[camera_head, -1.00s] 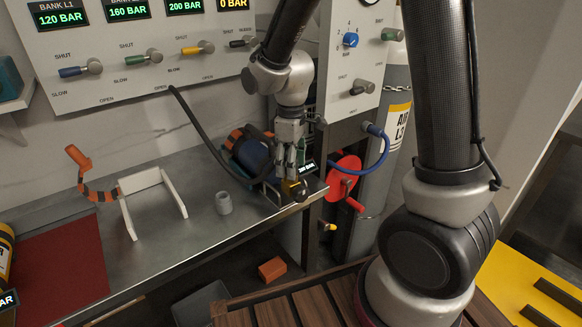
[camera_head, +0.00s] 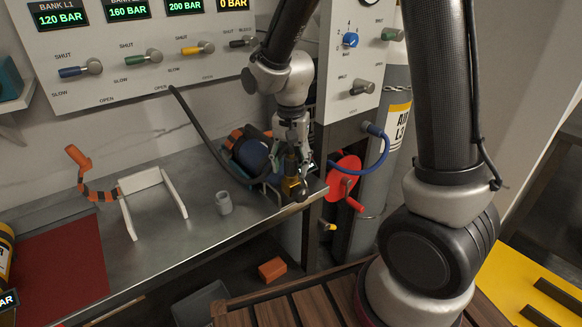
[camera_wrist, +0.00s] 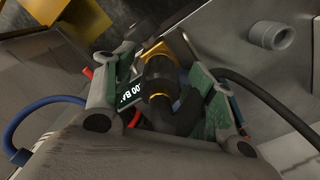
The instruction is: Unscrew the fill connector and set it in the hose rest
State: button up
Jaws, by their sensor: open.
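My gripper (camera_head: 293,168) is open and points down at the bench's right end. In the wrist view, its green-padded fingers (camera_wrist: 168,95) stand on either side of the black fill connector (camera_wrist: 160,76), which has brass rings. In the head view, my gripper mostly hides the connector. A grey open-topped cup (camera_head: 223,203), perhaps the hose rest, stands empty on the bench left of the gripper; it also shows in the wrist view (camera_wrist: 270,37).
A red wheel (camera_head: 345,178) and blue hose (camera_head: 378,158) are right of the bench. The bench (camera_head: 175,250) is clear in front.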

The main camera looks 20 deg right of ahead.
jog(key=m, duration=0.4)
jog(key=shift+m, duration=0.4)
jog(key=m, duration=0.5)
jog(key=shift+m, duration=0.4)
jog(key=c, duration=1.2)
jog(key=n, duration=2)
jog(key=shift+n, duration=0.3)
jog(key=n, duration=0.7)
jog(key=shift+r, duration=0.1)
jog(key=o, duration=1.2)
